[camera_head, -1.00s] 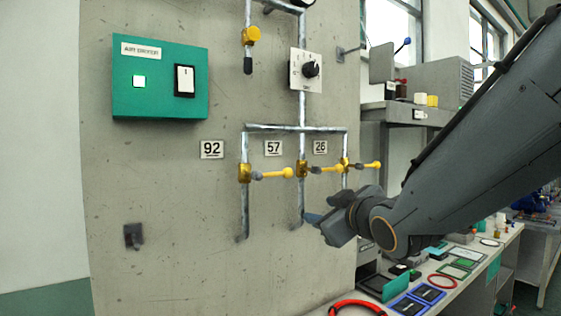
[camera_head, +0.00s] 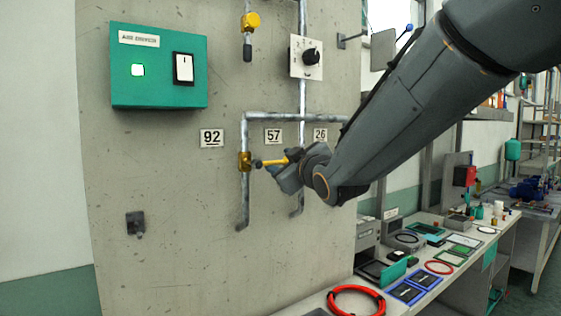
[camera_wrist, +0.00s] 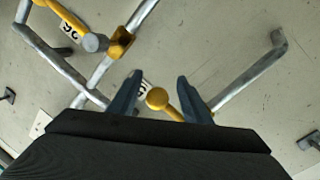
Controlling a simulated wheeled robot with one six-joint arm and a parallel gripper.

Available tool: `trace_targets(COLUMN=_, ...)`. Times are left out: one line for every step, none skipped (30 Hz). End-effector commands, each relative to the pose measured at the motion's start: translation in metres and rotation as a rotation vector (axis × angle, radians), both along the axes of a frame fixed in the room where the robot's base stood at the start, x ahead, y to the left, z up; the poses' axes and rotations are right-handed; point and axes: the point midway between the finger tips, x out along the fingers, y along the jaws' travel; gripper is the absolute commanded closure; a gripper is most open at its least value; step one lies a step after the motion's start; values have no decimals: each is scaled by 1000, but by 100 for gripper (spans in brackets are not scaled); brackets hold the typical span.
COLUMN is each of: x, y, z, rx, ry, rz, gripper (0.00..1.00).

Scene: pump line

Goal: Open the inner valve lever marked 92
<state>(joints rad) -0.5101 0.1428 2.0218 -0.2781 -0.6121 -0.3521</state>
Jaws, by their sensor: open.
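The brass valve marked 92 (camera_head: 244,161) sits on the leftmost pipe, below its number plate 92 (camera_head: 212,138). Its yellow lever (camera_head: 273,162) points sideways to the right, across the pipe. My gripper (camera_head: 281,170) is at the lever's outer end. In the wrist view, my gripper (camera_wrist: 160,92) is open, and the lever's round yellow knob (camera_wrist: 157,98) shows between the two fingers, nearer the left one. I cannot tell whether a finger touches it. The lever's base is hidden by my gripper in the wrist view.
Plates 57 (camera_head: 273,135) and 26 (camera_head: 320,135) mark neighbouring pipes; my arm covers their valves in the head view. Another brass valve (camera_wrist: 121,42) is close in the wrist view. A green switch box (camera_head: 159,68) hangs upper left. A cluttered bench (camera_head: 425,262) stands right.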

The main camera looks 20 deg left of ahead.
Motion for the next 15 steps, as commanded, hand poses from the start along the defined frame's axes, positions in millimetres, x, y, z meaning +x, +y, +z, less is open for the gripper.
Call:
trace_targets(x=3, y=3, z=0, rx=0, ry=0, rz=0, gripper=56)
trace_targets(x=4, y=4, z=0, rx=0, ry=0, rz=0, gripper=56)
trace_targets(x=6, y=5, z=0, rx=0, ry=0, rz=0, gripper=56)
trace_targets(x=6, y=5, z=0, rx=1, ry=1, rz=0, gripper=56)
trace_targets(x=7, y=5, z=0, rx=1, ry=1, rz=0, gripper=56)
trace_targets(x=7, y=6, z=0, rx=1, ry=1, rz=0, gripper=56)
trace_targets(x=7, y=6, z=0, rx=1, ry=1, rz=0, gripper=56)
trace_targets(x=7, y=6, z=0, rx=1, ry=1, rz=0, gripper=56)
trace_targets(x=7, y=6, z=0, rx=1, ry=1, rz=0, gripper=56)
trace_targets(x=7, y=6, z=0, rx=1, ry=1, rz=0, gripper=56)
trace_targets(x=7, y=6, z=0, rx=1, ry=1, rz=0, gripper=56)
trace_targets(x=7, y=6, z=0, rx=1, ry=1, rz=0, gripper=56)
trace_targets(x=7, y=5, z=0, rx=1, ry=1, rz=0, gripper=57)
trace_targets(x=7, y=5, z=0, rx=1, ry=1, rz=0, gripper=62)
trace_targets(x=7, y=5, z=0, rx=1, ry=1, rz=0, gripper=69)
